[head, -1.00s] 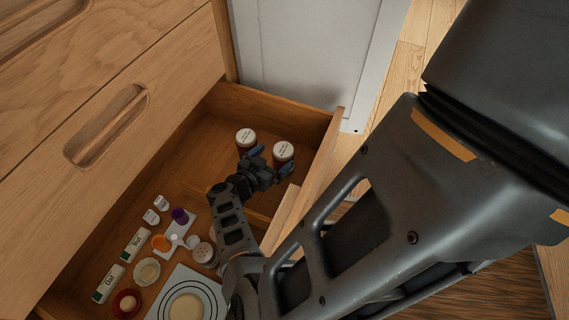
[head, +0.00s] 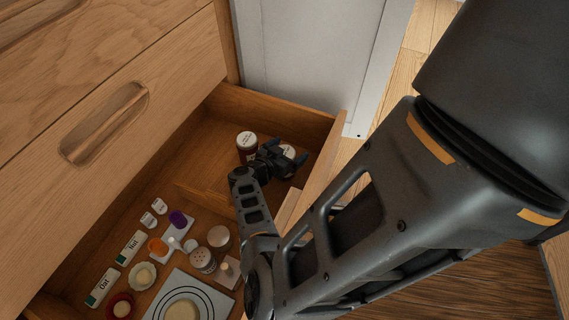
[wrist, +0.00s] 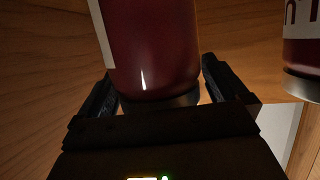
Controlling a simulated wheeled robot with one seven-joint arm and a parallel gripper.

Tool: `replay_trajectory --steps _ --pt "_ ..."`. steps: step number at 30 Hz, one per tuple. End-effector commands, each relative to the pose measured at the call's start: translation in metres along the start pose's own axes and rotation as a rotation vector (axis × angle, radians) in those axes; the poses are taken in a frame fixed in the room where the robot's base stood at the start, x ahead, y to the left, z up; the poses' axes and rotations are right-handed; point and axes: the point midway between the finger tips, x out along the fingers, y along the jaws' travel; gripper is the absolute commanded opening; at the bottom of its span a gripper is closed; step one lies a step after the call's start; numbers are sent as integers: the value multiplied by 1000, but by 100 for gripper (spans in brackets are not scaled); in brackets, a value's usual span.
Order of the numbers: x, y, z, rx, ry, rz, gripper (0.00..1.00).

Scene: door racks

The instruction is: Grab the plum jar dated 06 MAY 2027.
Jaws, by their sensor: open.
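Two dark red jars with white printed lids stand in the drawer's far compartment. The left jar (head: 247,147) is clear of my gripper. The right jar (head: 288,151) is partly hidden by my gripper (head: 285,154). The lid dates are too small to read. In the wrist view, a dark red jar (wrist: 150,45) fills the space between the open fingers of my gripper (wrist: 160,92), and its label shows only at the left edge. The other jar (wrist: 302,60) stands at the right edge with part of its label in view. I cannot tell whether the fingers touch the jar.
A low wooden divider (head: 205,200) separates the jars from the near compartment. That compartment holds white Nut (head: 133,246) and Oat (head: 103,287) boxes, a shaker (head: 203,260), a purple cup (head: 178,218) and a ringed board (head: 210,296). The drawer's right wall (head: 325,160) is close to my gripper.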

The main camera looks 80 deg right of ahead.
Motion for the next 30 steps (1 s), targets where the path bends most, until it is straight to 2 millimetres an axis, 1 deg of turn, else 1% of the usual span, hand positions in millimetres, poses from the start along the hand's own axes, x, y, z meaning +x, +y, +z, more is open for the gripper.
replay_trajectory --steps 2,3,24,25,30 --pt "0 0 0 0 0 0 100" --pt "0 0 0 0 0 0 98" --pt "-1 0 0 0 0 0 31" --pt "-1 0 -1 0 1 0 30" --pt "-1 0 -1 0 1 0 30"
